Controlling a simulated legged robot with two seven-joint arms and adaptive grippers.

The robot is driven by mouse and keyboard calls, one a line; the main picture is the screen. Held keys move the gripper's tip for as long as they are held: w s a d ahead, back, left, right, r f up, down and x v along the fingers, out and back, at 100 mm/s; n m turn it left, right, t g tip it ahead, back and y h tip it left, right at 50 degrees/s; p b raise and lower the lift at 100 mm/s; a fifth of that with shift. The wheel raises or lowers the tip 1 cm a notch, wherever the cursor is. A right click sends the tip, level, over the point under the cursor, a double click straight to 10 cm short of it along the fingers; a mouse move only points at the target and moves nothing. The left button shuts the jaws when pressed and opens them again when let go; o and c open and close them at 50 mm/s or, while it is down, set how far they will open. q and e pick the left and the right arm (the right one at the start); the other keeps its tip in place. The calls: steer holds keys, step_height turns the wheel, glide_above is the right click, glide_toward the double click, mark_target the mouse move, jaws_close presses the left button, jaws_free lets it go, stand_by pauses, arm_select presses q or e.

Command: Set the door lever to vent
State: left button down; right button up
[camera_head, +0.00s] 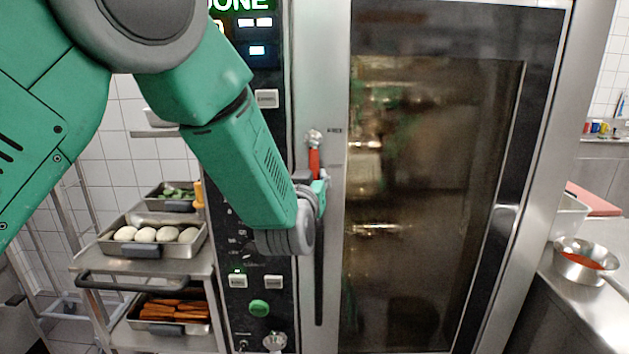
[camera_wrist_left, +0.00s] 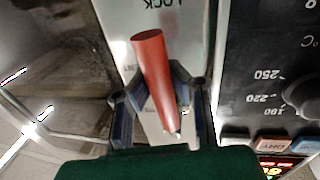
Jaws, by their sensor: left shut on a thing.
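The door lever (camera_head: 314,162) is a red handle on the steel strip at the oven door's left edge. In the head view it hangs almost straight down from a metal pivot. My left gripper (camera_head: 319,189) is at its lower part. In the left wrist view the red door lever (camera_wrist_left: 154,68) runs between the two dark fingers of my left gripper (camera_wrist_left: 158,97), which are shut around it. The word LOCK (camera_wrist_left: 163,5) shows upside down on the plate beyond it. My right gripper is not in view.
The oven door (camera_head: 430,200) with dark glass appears closed. A control panel (camera_head: 262,290) with buttons and a knob stands left of the lever. A rack with food trays (camera_head: 150,250) is at the left. A steel counter (camera_head: 575,290) with a pan is at the right.

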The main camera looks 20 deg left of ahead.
mark_target(339, 158)
arm_select(q)
steer(key=n+b, duration=0.1)
steer(key=d+n+b, duration=0.1)
steer(key=b, duration=0.1)
steer(key=shift+w+d+f+n, duration=0.1)
steer(key=shift+w+d+n, duration=0.1)
steer(key=shift+d+n, duration=0.15)
steer(key=shift+w+d+n+t+b, duration=0.15)
steer(key=shift+d+n+t+b, duration=0.2)
steer(key=shift+n+b, duration=0.55)
steer(key=n+b, duration=0.1)
steer(key=d+r+n+b, duration=0.1)
steer(key=n, duration=0.1)
steer(key=shift+w+d+r+y, duration=0.1)
steer(key=shift+d+r+y, duration=0.15)
steer(key=shift+y, duration=0.15)
steer(key=shift+w+d+r+n+t+b, duration=0.1)
steer(key=shift+d+r+n+t+b, duration=0.15)
steer(key=shift+n+b, duration=0.35)
steer(key=shift+r, duration=0.1)
steer(key=c, duration=1.4)
jaws_free()
steer(key=shift+w, duration=0.15)
steer(key=shift+r, duration=0.1)
